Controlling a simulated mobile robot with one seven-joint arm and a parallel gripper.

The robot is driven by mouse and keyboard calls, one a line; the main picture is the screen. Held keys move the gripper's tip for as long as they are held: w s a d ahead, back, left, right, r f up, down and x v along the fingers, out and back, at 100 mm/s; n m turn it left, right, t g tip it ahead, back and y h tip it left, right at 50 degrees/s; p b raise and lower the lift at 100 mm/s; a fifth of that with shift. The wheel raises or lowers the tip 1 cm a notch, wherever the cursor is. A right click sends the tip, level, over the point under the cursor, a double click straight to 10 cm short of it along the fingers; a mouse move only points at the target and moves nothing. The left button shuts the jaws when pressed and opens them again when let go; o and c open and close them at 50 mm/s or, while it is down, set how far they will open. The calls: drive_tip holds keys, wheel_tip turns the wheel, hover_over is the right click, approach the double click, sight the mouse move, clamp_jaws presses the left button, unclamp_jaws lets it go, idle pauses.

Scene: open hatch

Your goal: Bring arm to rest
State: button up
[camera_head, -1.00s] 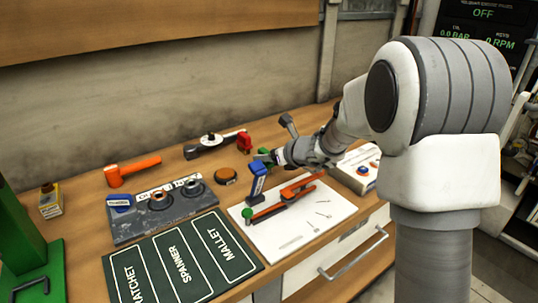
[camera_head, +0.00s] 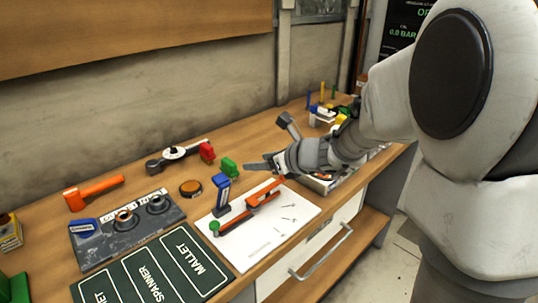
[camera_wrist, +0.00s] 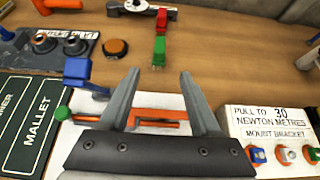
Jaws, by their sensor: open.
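My gripper (camera_head: 268,165) is at the end of my arm, held above the workbench (camera_head: 150,213). In the wrist view my gripper (camera_wrist: 155,82) has its two fingers spread wide with nothing between them. Below and beyond the fingers lies a white sheet (camera_wrist: 160,101) with an orange and red tool (camera_wrist: 158,115) on it. My arm comes in from the right in the head view, bent at the elbow, and covers part of the bench's right side.
A green labelled board (camera_head: 155,272), a dark socket tray (camera_head: 130,228) and an orange mallet (camera_head: 94,191) lie left. A bracket box (camera_wrist: 270,125) is on the right.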

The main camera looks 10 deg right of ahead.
drive_tip(key=s+a+r+n+g+p, duration=0.1)
drive_tip(key=s+r+n+g+p, duration=0.15)
drive_tip(key=s+r+n, duration=0.45)
drive_tip(key=s+a+r+n+g+p, duration=0.2)
drive_tip(key=s+r+n+p, duration=0.2)
drive_tip(key=s+n, duration=0.6)
drive_tip(key=s+d+r+n+h+p, duration=0.4)
drive_tip(key=s+d+n, duration=0.4)
drive_tip(key=s+n, duration=0.2)
drive_tip(key=n+h+p, duration=0.1)
drive_tip(key=n+h, duration=0.1)
drive_tip(key=shift+s+d+r+h, duration=0.2)
drive_tip(key=shift+s+d+h, duration=0.1)
drive_tip(key=shift+s+h, duration=0.1)
